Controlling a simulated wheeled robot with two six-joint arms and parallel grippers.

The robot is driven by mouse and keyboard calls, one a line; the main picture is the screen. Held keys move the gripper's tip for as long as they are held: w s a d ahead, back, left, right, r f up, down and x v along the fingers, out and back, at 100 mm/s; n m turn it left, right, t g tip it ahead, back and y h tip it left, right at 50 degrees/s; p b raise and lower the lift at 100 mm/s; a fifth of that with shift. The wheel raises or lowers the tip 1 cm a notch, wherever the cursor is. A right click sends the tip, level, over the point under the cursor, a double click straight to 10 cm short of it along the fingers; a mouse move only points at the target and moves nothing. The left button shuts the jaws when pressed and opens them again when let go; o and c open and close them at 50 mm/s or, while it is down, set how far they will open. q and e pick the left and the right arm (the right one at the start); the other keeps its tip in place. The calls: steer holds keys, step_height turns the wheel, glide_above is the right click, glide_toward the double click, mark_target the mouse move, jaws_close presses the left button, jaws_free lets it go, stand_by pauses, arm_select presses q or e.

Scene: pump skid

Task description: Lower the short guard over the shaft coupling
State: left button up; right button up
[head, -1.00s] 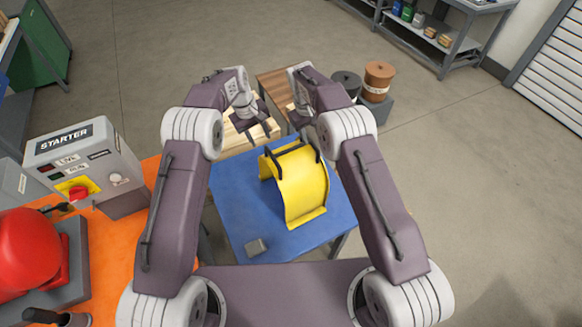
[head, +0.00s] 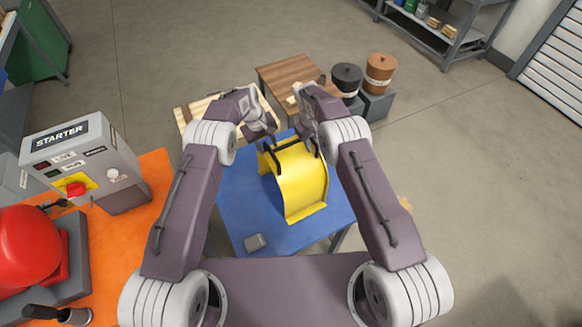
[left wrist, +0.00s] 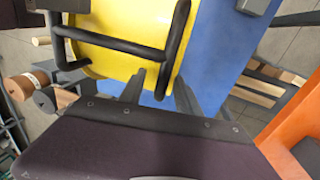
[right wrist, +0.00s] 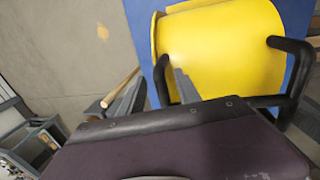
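The short guard (head: 303,190) is a curved yellow sheet with black bar handles (head: 291,152). It rests on a blue table in the head view. My left gripper (head: 268,135) is at its far left end; in the left wrist view its fingers (left wrist: 160,92) are apart, with a handle's end appearing between them. My right gripper (head: 311,137) is at the far right end. In the right wrist view its fingers (right wrist: 155,92) are apart, with a dark bar of the guard (right wrist: 160,80) appearing between them. Contact is unclear. The shaft coupling is not in view.
An orange bench (head: 110,255) at left holds the starter box (head: 85,160) and a red machine (head: 28,245). A wooden table (head: 285,75) and two spools (head: 379,72) stand behind.

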arm_select(q)
steer(key=shift+s+a+r, duration=0.1)
steer(key=shift+s, duration=0.05)
steer(key=shift+c, duration=0.3)
arm_select(e)
steer(key=shift+s+a+r, duration=0.1)
steer(key=shift+s, duration=0.05)
steer(key=shift+c, duration=0.3)
arm_select(q)
jaws_close()
arm_select(e)
jaws_close()
